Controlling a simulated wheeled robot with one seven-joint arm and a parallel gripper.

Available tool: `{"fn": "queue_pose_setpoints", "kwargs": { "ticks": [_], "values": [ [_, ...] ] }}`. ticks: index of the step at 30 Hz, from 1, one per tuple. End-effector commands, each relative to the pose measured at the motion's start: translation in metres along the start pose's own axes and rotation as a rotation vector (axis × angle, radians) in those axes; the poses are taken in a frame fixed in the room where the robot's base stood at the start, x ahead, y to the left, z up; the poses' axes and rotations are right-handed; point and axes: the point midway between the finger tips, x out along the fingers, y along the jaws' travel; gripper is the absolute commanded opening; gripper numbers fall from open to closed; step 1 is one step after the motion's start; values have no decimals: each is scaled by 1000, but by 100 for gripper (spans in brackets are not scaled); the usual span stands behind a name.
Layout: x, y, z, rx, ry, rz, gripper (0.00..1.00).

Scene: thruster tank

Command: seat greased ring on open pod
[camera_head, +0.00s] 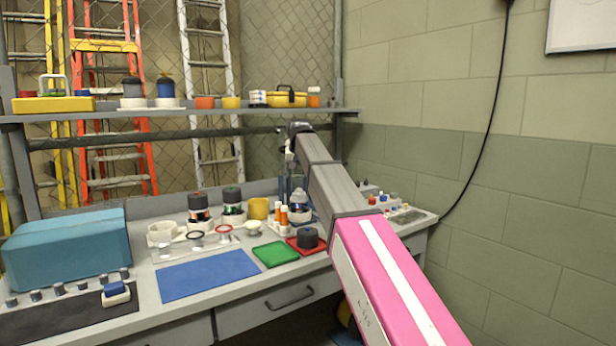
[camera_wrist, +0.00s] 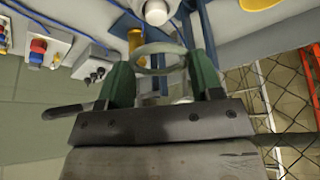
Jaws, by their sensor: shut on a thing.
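My gripper (camera_wrist: 160,75) has green fingers shut on a pale, see-through ring (camera_wrist: 158,50), held up off the bench in the wrist view. In the camera_head view the fingers and held ring are hard to make out behind my arm. A white round part (camera_wrist: 155,11) lies beyond the ring, apart from it in the picture. Two dark-topped pods (camera_head: 199,207) and (camera_head: 232,203) stand at the back of the bench. A clear-topped white vessel (camera_head: 299,203) stands near blue posts beside my arm. I cannot tell which is the open pod. Grease cannot be made out.
A dark ring (camera_head: 195,235) and a red ring (camera_head: 223,229) lie on a clear rack. Orange-capped tubes (camera_head: 284,216), a yellow cup (camera_head: 258,208) and a black knob (camera_head: 308,238) stand nearby. The blue mat (camera_head: 208,275) and green mat (camera_head: 275,254) are bare. A shelf crosses above.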

Motion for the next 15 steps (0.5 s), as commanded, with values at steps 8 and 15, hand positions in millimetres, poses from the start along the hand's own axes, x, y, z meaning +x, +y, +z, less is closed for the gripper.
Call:
{"fn": "queue_pose_setpoints", "kwargs": {
  "ticks": [8, 15],
  "values": [
    [12, -1, 6, -1, 0, -1, 38],
    [30, 0, 13, -1, -1, 0, 38]
  ]
}}
